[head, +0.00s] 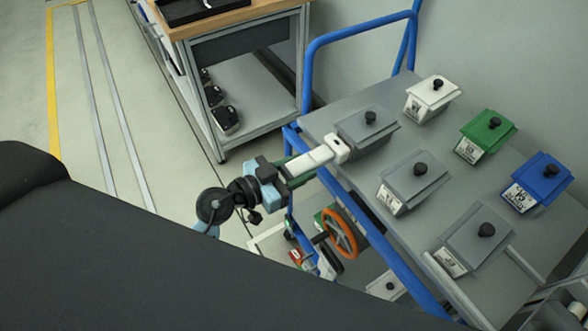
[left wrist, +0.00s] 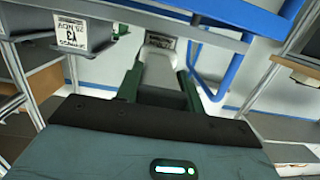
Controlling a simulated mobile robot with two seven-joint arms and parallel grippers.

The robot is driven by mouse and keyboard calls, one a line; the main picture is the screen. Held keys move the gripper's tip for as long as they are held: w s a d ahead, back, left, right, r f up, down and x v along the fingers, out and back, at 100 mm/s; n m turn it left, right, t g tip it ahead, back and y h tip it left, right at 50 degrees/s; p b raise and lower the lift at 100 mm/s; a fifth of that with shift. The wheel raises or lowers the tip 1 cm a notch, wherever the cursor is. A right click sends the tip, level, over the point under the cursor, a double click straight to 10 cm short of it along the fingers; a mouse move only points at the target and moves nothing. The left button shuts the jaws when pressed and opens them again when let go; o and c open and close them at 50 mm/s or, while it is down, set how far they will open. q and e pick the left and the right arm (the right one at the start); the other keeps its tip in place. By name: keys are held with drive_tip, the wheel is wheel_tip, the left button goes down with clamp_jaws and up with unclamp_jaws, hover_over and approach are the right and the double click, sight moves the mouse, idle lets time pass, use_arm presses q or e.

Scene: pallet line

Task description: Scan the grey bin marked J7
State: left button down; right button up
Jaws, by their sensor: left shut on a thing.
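My left gripper (head: 290,172) is shut on a white and grey handheld scanner (head: 310,161). The scanner's head is close to the near side of a grey bin (head: 367,128) at the cart's back left corner. In the left wrist view, the scanner (left wrist: 162,70) points ahead between the green fingers at a white label (left wrist: 160,41), partly hidden by it. A second grey bin (head: 413,185) stands mid-cart; a third grey bin (head: 478,240) stands nearer the front. Their labels are too small to read surely in the head view. My right gripper is out of view.
A white bin (head: 432,98), a green bin (head: 486,137) and a blue bin (head: 538,182) stand along the cart's far side. The grey cart top (head: 330,117) has a blue tube frame (head: 310,70). A wood-topped workbench (head: 190,28) stands at the back left.

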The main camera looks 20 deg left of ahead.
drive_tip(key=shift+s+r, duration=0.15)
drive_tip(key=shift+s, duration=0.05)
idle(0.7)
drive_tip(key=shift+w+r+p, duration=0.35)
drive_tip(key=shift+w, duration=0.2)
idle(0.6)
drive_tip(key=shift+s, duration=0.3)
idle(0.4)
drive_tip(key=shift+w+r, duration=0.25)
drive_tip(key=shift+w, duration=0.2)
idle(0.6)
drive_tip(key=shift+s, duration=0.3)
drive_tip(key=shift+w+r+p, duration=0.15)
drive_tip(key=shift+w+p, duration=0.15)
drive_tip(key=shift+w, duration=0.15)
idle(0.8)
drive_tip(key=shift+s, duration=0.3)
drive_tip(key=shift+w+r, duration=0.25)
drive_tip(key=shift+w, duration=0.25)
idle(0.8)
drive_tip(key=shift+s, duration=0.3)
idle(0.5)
